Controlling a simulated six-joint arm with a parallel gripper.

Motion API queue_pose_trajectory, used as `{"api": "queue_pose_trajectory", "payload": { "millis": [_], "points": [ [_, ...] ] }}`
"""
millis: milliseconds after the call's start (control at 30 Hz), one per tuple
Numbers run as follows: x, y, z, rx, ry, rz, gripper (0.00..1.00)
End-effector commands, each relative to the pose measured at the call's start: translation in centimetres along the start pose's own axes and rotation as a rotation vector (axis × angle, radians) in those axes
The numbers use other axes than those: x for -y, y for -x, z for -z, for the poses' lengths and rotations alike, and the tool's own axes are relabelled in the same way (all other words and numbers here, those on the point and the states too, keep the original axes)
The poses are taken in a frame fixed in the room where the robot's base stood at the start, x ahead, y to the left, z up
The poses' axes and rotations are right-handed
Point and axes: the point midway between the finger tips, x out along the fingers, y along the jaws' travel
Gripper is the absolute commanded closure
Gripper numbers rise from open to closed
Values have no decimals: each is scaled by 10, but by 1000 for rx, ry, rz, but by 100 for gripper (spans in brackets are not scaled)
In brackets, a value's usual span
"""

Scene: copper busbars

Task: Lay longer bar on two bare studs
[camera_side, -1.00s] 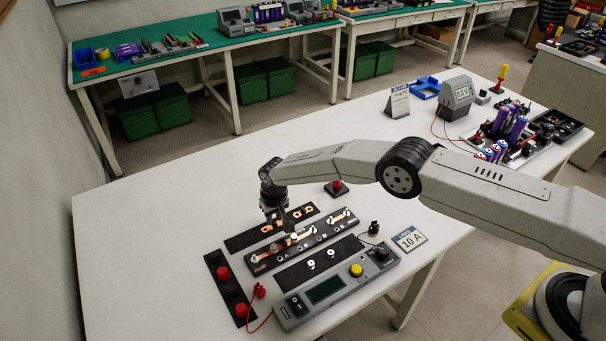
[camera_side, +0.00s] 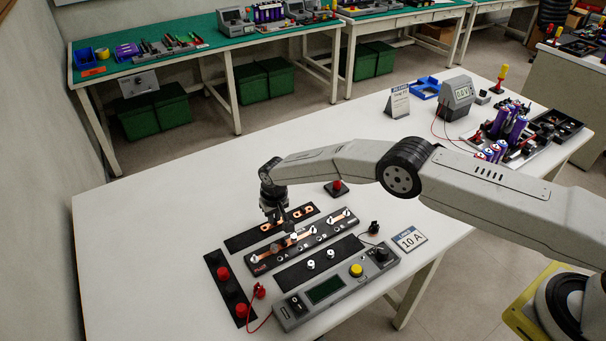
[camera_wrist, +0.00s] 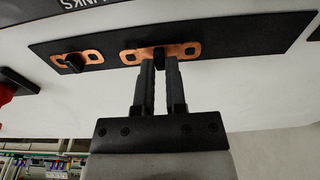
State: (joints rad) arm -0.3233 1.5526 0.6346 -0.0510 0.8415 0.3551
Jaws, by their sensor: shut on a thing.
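In the wrist view two copper bars lie on a black strip (camera_wrist: 225,38). The shorter bar (camera_wrist: 92,57) is on the left. The longer bar (camera_wrist: 190,49) is on the right; each has a black knob in its middle and slotted ends. My gripper (camera_wrist: 158,58) is shut on the longer bar's knob, the bar close to the strip; I cannot tell whether they touch. In the side view my gripper (camera_side: 280,221) is over the back black strip (camera_side: 240,241), hiding part of it. In front lies a stud board (camera_side: 262,265) with copper pieces and bright studs.
A black strip (camera_side: 290,277) with two bright round pieces and a grey meter box (camera_side: 325,291) lie in front. A strip with red knobs (camera_side: 222,274) is at left. A red-knobbed piece (camera_side: 338,187) stands behind. A "10 A" card (camera_side: 409,239) is right. The table's left is clear.

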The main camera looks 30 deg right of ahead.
Motion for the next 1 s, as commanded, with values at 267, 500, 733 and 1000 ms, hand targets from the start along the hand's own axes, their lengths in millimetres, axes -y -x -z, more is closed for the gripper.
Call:
{"api": "queue_pose_trajectory", "payload": {
  "millis": [267, 500, 733, 1000],
  "points": [
    [0, 21, 3, -2, 0, 1, 100],
    [0, 31, 4, 0, 0, 0, 100],
    [0, 32, 4, 0, 0, 0, 100],
    [-3, 33, 3, -1, -1, 0, 100]
  ]
}}
